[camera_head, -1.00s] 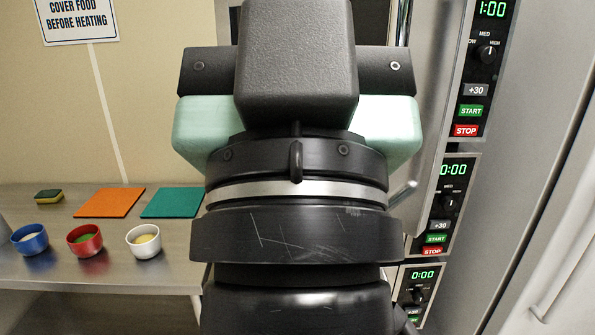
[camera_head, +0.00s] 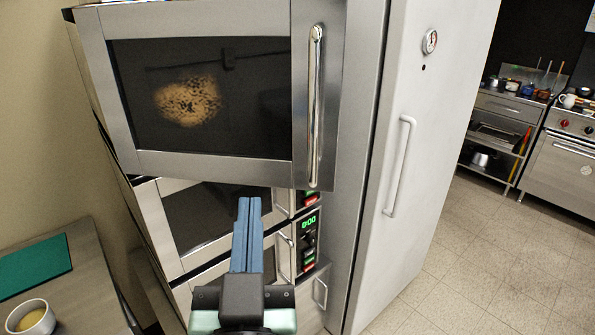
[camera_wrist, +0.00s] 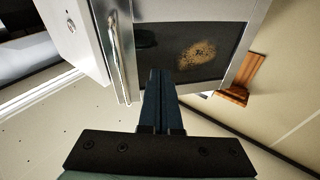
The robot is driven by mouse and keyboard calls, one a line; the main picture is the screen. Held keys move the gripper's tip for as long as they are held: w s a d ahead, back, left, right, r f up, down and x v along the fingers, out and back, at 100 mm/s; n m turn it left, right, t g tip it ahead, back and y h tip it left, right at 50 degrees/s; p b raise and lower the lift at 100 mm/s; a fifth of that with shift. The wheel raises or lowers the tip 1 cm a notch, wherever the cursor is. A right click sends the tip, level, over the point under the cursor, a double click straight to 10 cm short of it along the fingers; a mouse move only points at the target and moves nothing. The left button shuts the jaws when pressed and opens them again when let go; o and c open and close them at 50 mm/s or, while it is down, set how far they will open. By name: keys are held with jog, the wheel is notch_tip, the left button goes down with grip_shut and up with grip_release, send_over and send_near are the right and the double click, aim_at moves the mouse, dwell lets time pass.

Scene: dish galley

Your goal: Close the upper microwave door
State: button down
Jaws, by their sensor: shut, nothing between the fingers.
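The upper microwave door (camera_head: 205,165) is a steel frame with a dark window and an upright bar handle (camera_head: 316,105) near its right edge. It appears to stand ajar, its handle side out in front of the stack, hiding its own control panel. In the wrist view the upper door (camera_wrist: 222,12) fills the top middle, with its handle (camera_wrist: 118,55) to the left. My gripper (camera_head: 249,203) has its blue fingers together and empty, pointing up in front of the middle microwave, below the door's lower edge. I cannot tell whether the fingertips (camera_wrist: 160,72) touch the door.
The middle microwave (camera_head: 160,225) and a lower one sit below, with handles and a lit panel (camera_head: 308,240). A tall white fridge-like cabinet (camera_head: 410,130) stands to the right. A steel counter (camera_head: 85,290) with a teal mat (camera_head: 35,268) and white bowl (camera_head: 32,318) is at left. Floor is clear at right.

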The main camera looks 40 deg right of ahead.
jog(key=s+d+f+m+g+h+p, duration=0.2)
jog(key=s+d+f+g, duration=0.2)
jog(key=s+f, duration=0.15)
jog(key=p, duration=0.2)
send_near(324, 184)
jog(key=x, duration=0.5)
jog(key=shift+w+d+r, duration=0.15)
jog(key=shift+d+r, duration=0.05)
jog(key=shift+r, duration=0.05)
jog(key=shift+w+d+f, duration=0.15)
jog(key=shift+w+d, duration=0.3)
jog(key=shift+w, duration=0.05)
